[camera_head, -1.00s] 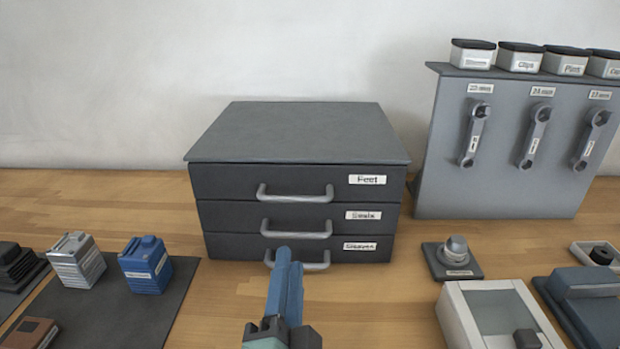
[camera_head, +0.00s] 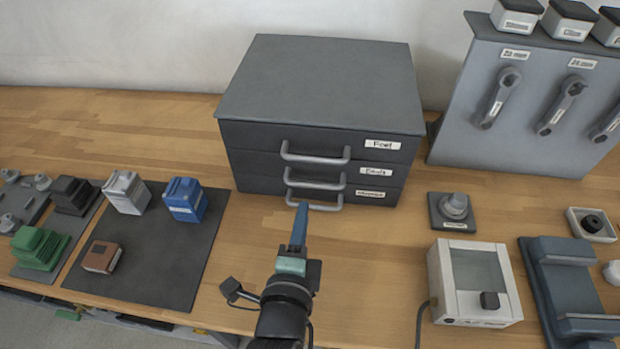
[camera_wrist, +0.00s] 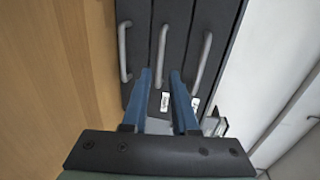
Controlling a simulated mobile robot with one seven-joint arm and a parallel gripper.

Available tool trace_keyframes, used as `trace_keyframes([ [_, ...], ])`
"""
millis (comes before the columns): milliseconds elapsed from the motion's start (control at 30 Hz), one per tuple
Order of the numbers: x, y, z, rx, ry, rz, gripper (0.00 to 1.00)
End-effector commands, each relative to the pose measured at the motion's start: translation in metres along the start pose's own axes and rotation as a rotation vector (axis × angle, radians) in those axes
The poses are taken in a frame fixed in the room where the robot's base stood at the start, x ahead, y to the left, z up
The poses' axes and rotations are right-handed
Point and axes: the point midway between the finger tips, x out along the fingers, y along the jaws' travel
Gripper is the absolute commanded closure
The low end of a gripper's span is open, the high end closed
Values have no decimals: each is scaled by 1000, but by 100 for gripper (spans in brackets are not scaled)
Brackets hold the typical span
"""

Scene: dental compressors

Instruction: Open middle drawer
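A dark grey three-drawer cabinet (camera_head: 320,85) stands on the bench against the wall, all drawers shut. The middle drawer (camera_head: 262,168) has a label like "Seals" and a grey bar handle (camera_head: 315,184); in the wrist view its handle (camera_wrist: 162,45) is the central one of three. My gripper (camera_head: 301,208) is in front of the cabinet, its blue fingers pointing at it and overlapping the bottom handle in the head view. In the wrist view the fingers (camera_wrist: 161,73) are apart, with the middle handle's lower part seen between them. Whether they touch it cannot be told.
A dark mat (camera_head: 150,270) with small blocks lies left. A white box with a window (camera_head: 475,285), a grey stand (camera_head: 575,290) and a small knob on a base (camera_head: 453,208) are on the right. A wrench rack (camera_head: 455,130) stands behind. Wood beside the cabinet is clear.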

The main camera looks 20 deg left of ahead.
Motion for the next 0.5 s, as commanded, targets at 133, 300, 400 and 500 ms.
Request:
trace_keyframes([
  [133, 28, -3, 1, -2, -1, -3, 73],
  [300, 58, -2, 1, -1, -1, -1, 73],
  [400, 72, -2, 1, -1, -1, -1, 73],
  [500, 83, -2, 0, -1, 0, -1, 73],
])
